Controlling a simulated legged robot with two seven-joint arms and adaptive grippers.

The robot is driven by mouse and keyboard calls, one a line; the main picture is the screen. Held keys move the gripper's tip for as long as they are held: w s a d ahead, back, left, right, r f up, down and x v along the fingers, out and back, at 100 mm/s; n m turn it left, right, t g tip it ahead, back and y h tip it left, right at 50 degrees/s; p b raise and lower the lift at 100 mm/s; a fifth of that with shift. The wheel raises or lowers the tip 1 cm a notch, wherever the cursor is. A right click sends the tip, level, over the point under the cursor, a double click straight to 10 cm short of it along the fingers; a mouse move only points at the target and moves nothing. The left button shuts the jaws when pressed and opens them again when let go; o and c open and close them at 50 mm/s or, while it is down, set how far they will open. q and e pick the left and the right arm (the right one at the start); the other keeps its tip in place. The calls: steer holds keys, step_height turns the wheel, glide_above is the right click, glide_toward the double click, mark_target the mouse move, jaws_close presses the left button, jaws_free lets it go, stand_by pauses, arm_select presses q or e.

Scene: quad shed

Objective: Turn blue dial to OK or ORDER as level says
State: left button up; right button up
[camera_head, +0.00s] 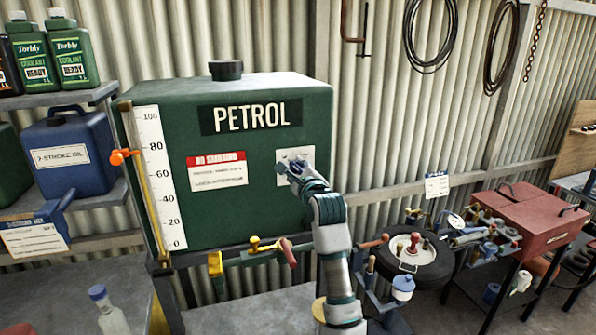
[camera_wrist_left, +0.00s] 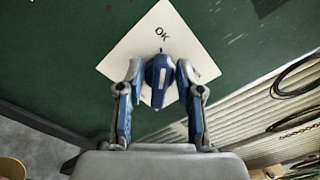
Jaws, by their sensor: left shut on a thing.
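The green PETROL tank (camera_head: 262,215) carries a white plate (camera_head: 296,153) on its front. In the left wrist view the plate (camera_wrist_left: 130,62) looks turned on its corner, with "OK" at the top. The blue dial (camera_wrist_left: 161,80) sits at its middle, its white line pointing roughly at OK. My left gripper (camera_wrist_left: 160,72) is shut on the dial, a finger on each side; in the head view the gripper (camera_head: 294,168) hides the dial and part of the plate. The level gauge (camera_head: 157,180) has a 0–100 scale. An orange marker (camera_head: 122,156) stands slightly below 80. ORDER is not readable.
A tap with a red handle (camera_head: 288,252) lies below the tank, left of my arm. Shelves with coolant bottles (camera_head: 72,55) and a blue oil can (camera_head: 70,155) stand left. A tyre (camera_head: 425,268) and a red toolbox (camera_head: 525,215) are right.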

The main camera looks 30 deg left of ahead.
arm_select(q)
steer(key=shift+a+f, duration=0.1)
steer(key=o, duration=0.8)
steer(key=shift+s, duration=0.1)
steer(key=shift+s+r, duration=0.2)
steer(key=shift+s, duration=0.05)
steer(key=shift+s+d, duration=0.1)
steer(key=shift+d, duration=0.45)
steer(key=v, duration=1.1)
steer(key=shift+s+d, duration=0.1)
steer(key=shift+s, duration=0.05)
